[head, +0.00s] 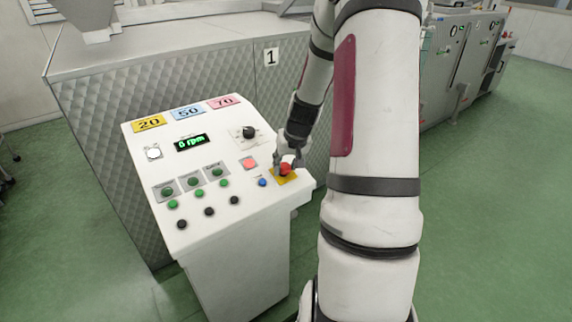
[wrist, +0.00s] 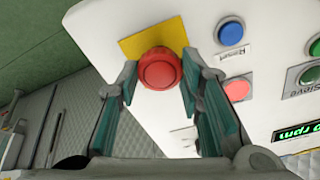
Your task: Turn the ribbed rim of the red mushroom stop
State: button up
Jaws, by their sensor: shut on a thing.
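The red mushroom stop (head: 286,169) sits on a yellow plate (head: 287,179) at the right front corner of the white control panel (head: 205,215). In the wrist view the red mushroom stop (wrist: 160,69) shows its round cap and rim between my two fingers, with the yellow plate (wrist: 150,38) behind it. My gripper (head: 287,164) is at the stop, coming down from above. In the wrist view my gripper (wrist: 160,80) has one finger on each side of the cap, shut on its rim. The ribs on the rim are too small to make out.
Close by are a blue button (head: 262,182) and a lit red button (head: 249,162). A quilted metal machine (head: 100,110) stands behind the panel.

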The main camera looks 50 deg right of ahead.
jog(key=m, duration=0.3)
jog(key=shift+w+b, duration=0.1)
jog(key=shift+b, duration=0.2)
jog(key=shift+m+b, duration=0.45)
jog(key=shift+m, duration=1.25)
jog(key=o, duration=1.2)
jog(key=shift+c, duration=0.2)
jog(key=v, duration=1.2)
jog(key=shift+w+a, duration=0.2)
jog(key=shift+a, duration=0.05)
